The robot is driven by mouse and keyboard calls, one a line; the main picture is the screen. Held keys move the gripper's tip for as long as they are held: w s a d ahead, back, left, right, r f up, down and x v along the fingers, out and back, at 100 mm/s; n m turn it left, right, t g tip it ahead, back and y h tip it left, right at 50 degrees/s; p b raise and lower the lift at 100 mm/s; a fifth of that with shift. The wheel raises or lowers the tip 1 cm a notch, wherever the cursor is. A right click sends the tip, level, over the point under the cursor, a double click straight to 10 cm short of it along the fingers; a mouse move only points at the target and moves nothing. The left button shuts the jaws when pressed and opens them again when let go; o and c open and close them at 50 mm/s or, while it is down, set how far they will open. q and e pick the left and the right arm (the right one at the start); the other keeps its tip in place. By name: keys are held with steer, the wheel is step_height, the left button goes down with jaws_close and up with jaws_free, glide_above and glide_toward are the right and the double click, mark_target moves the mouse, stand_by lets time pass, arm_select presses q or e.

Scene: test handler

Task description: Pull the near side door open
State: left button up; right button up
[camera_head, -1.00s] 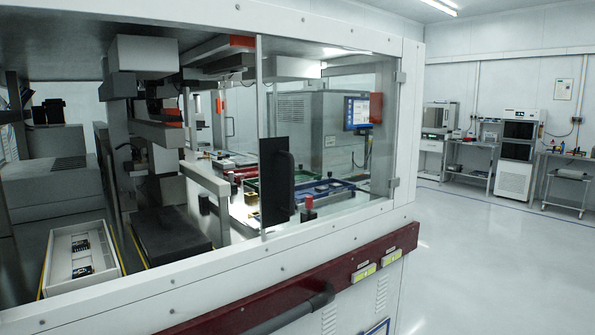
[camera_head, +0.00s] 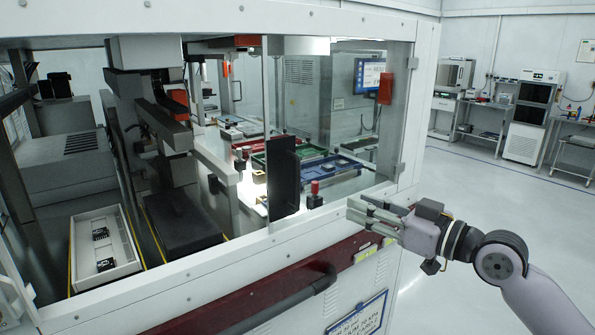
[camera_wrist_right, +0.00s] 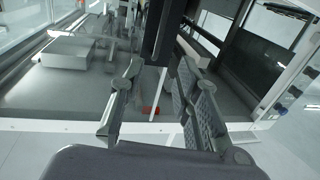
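The near side door (camera_head: 340,110) is a clear pane in the machine's white front, hinged at its right edge. It looks shut, flush with the frame. A black plate with a handle (camera_head: 283,180) sits low on its left edge. My right gripper (camera_head: 357,211) is in front of the frame's lower rail, right of the handle and apart from it, pointing left. In the right wrist view, its fingers (camera_wrist_right: 155,95) are spread with nothing between them; a dark upright bar shows beyond them. Grey parts at the lower left edge look like my left gripper (camera_head: 14,292), mostly cut off.
A dark red rail (camera_head: 240,296) with a dark bar handle (camera_head: 285,300) runs along the machine's front below the door. Inside are a white tray (camera_head: 80,260), green and blue trays and a red-topped knob (camera_head: 315,188). Open floor (camera_head: 490,200) lies right.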

steer(key=p, duration=0.7)
glide_above(298, 205)
steer(key=shift+w+a, duration=0.1)
steer(key=shift+w, duration=0.25)
steer(key=shift+c, duration=0.2)
jaws_close()
